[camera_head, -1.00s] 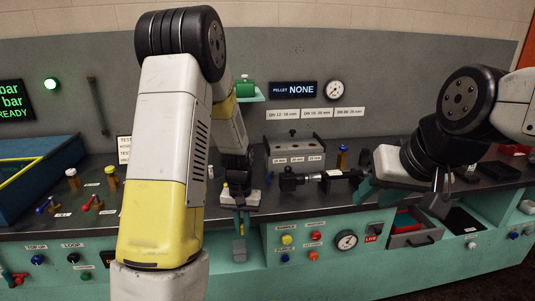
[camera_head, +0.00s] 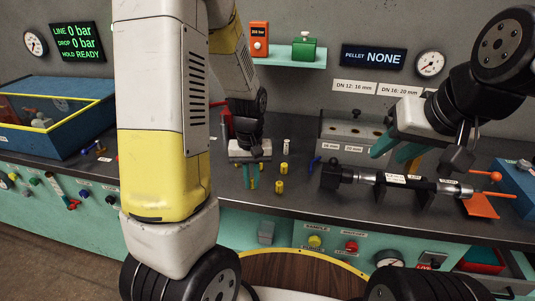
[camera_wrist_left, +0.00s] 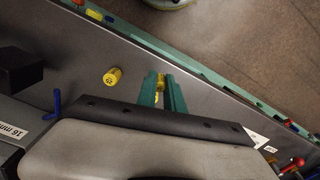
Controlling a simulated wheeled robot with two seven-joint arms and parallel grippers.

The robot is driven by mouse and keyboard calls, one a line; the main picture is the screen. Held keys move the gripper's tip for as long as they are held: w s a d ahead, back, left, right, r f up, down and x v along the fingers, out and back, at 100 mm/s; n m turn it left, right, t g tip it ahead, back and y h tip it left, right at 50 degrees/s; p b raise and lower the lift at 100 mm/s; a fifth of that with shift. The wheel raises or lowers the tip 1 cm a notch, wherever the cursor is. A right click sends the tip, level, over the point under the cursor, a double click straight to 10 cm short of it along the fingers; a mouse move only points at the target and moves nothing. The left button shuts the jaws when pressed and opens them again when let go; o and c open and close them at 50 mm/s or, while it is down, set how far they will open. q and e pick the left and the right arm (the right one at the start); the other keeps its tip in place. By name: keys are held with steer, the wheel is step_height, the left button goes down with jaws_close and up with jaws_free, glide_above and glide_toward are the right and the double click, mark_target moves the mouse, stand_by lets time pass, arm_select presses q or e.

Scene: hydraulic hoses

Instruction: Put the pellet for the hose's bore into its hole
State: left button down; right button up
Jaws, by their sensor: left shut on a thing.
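My left gripper (camera_head: 250,178) is over the counter, its teal fingers closed on a small yellow pellet. In the left wrist view the pellet (camera_wrist_left: 160,84) shows between the fingertips. Two more yellow pellets (camera_head: 284,170) (camera_head: 279,186) stand just to the right; one shows in the left wrist view (camera_wrist_left: 113,76). The grey hole block (camera_head: 350,133) stands further right, with dark holes on top and size labels on its front. The hose (camera_head: 420,184) lies in front of it with metal end fittings. My right gripper (camera_head: 396,150) hangs above the hose, its teal fingers apart and empty.
The pellet display (camera_head: 373,57) reads NONE. Signs (camera_head: 354,87) pair DN 12 with 16 mm and DN 16 with 20 mm. A pale upright piece (camera_head: 286,146) stands behind the pellets. A blue bin (camera_head: 55,115) is at left; an orange stand (camera_head: 487,205) is at right.

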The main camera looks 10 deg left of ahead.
arm_select(q)
steer(key=w, duration=0.8)
steer(key=w+f, duration=0.1)
steer(key=w, duration=0.3)
steer(key=shift+a+f, duration=0.1)
steer(key=shift+a, duration=0.05)
steer(key=shift+w+f, duration=0.1)
steer(key=shift+f, duration=1.7)
steer(key=shift+f, duration=0.1)
steer(key=c, duration=1.5)
jaws_free()
steer(key=shift+o, duration=0.2)
